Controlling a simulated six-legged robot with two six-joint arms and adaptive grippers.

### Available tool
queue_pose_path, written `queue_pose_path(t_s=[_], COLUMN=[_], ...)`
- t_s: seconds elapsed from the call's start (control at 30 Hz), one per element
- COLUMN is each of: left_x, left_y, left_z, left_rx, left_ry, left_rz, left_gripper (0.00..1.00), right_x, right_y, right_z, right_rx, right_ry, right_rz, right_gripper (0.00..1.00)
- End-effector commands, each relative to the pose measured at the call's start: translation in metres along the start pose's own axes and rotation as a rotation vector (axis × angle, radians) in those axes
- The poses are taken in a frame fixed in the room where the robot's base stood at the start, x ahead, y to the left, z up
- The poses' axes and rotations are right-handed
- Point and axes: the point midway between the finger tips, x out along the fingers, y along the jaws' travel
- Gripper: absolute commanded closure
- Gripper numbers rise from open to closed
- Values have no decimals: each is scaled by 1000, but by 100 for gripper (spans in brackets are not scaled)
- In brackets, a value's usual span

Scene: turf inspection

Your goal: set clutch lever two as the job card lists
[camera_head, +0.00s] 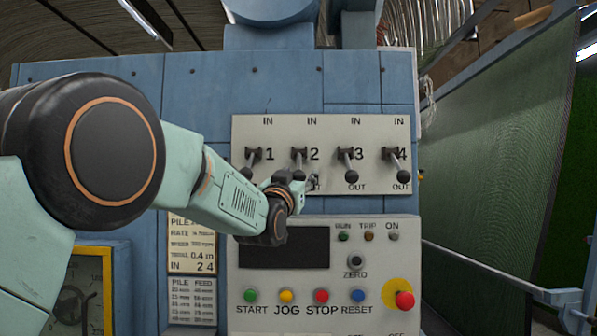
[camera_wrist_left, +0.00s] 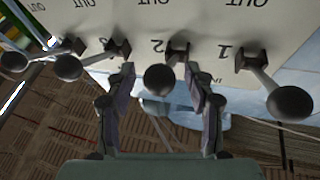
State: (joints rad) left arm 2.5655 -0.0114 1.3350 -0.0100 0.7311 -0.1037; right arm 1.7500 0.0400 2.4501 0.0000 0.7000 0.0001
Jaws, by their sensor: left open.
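The lever panel (camera_head: 330,126) carries a row of levers numbered 1 to 4, with IN above and OUT below. Clutch lever two (camera_head: 299,164) slants down toward OUT, like the other levers. My left gripper (camera_head: 300,181) is at its knob, partly hiding it and the OUT label. In the wrist view, which is upside down, lever two's dark ball knob (camera_wrist_left: 159,81) sits between the open fingers of my left gripper (camera_wrist_left: 161,74), with a gap on each side. The job card (camera_head: 192,243) at left reads IN 2 4. My right gripper is not in view.
Lever 1 (camera_head: 253,169) and lever 3 (camera_head: 350,168) stand close on either side. Lever 4 (camera_head: 402,168) is further right. Below are a dark display (camera_head: 283,247), coloured buttons and a red emergency knob (camera_head: 404,300). Green turf (camera_head: 495,150) hangs at right.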

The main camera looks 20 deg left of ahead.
Motion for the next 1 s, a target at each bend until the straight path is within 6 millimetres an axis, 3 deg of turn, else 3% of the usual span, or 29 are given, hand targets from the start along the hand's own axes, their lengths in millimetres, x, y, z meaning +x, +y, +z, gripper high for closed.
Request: queue_pose_path(t_s=[0.37, 1.0], left_x=[4, 3], left_y=[0, 0], left_z=[1, 1], left_rx=[0, 0], left_ry=[-1, -2], left_rz=[0, 0], left_gripper=[47, 100], right_x=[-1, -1], right_y=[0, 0], right_z=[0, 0], right_rx=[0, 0], right_ry=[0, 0], right_rz=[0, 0], right_gripper=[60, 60])
